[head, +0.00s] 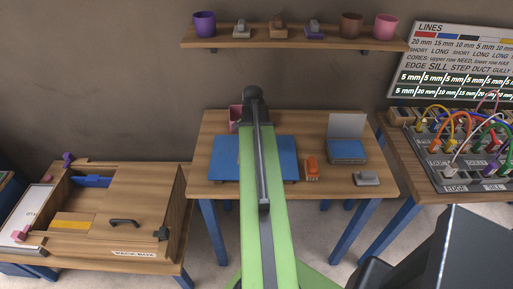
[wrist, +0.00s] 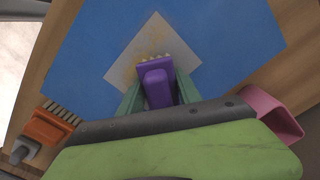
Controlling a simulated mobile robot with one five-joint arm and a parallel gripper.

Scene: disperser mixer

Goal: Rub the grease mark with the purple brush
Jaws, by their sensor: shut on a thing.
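My gripper (wrist: 158,84) is shut on the purple brush (wrist: 156,88) in the wrist view, with one green finger on each side of it. The brush's pale bristles point up the picture and lie over a pale square tile (wrist: 153,30). The grease mark (wrist: 136,65) is a faint yellowish smudge on this tile. The bristles overlap its edge; I cannot tell whether they touch the surface. The tile lies on a blue mat (wrist: 225,30). In the head view my own arm hides the gripper, the brush and most of the tile on the mat (head: 222,160).
A pink cup (head: 235,117) stands behind the mat and close beside my gripper in the wrist view (wrist: 274,112). An orange brush (head: 312,168), a grey brush (head: 367,179) and a blue box with a raised pale panel (head: 347,150) stand to the right. A shelf (head: 290,43) hangs above.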

